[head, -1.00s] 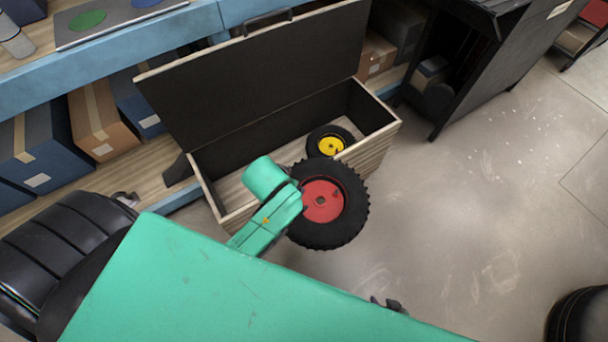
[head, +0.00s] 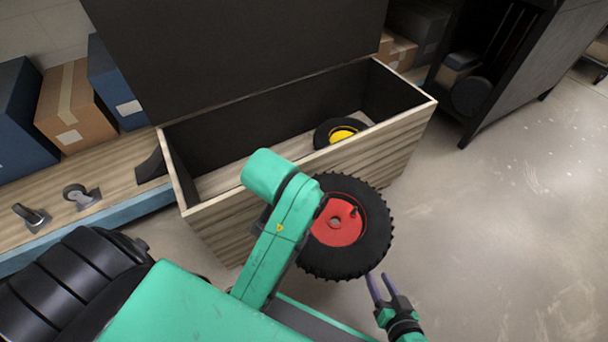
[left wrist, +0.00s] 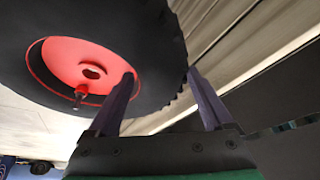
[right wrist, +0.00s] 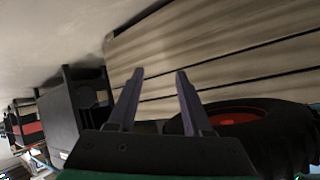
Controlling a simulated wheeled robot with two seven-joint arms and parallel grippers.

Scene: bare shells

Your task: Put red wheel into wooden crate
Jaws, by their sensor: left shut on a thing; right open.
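The red wheel (head: 337,222), a black knobby tyre on a red hub, hangs outside the front wall of the wooden crate (head: 400,140). My left gripper is hidden behind the arm and wheel in the head view. In the left wrist view the left gripper (left wrist: 160,78) is shut on the tyre, one finger on each side. The crate is open, its dark lid (head: 230,60) raised at the back. My right gripper (head: 378,277) is open and empty, just below the wheel. In the right wrist view the right gripper (right wrist: 160,72) faces the crate's slatted wall.
A yellow-hubbed wheel (head: 342,134) lies inside the crate towards the right; the crate floor left of it is bare. Cardboard boxes (head: 72,108) and casters (head: 80,195) are on the shelf at left. A dark cabinet (head: 510,70) stands at right. The floor at right is clear.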

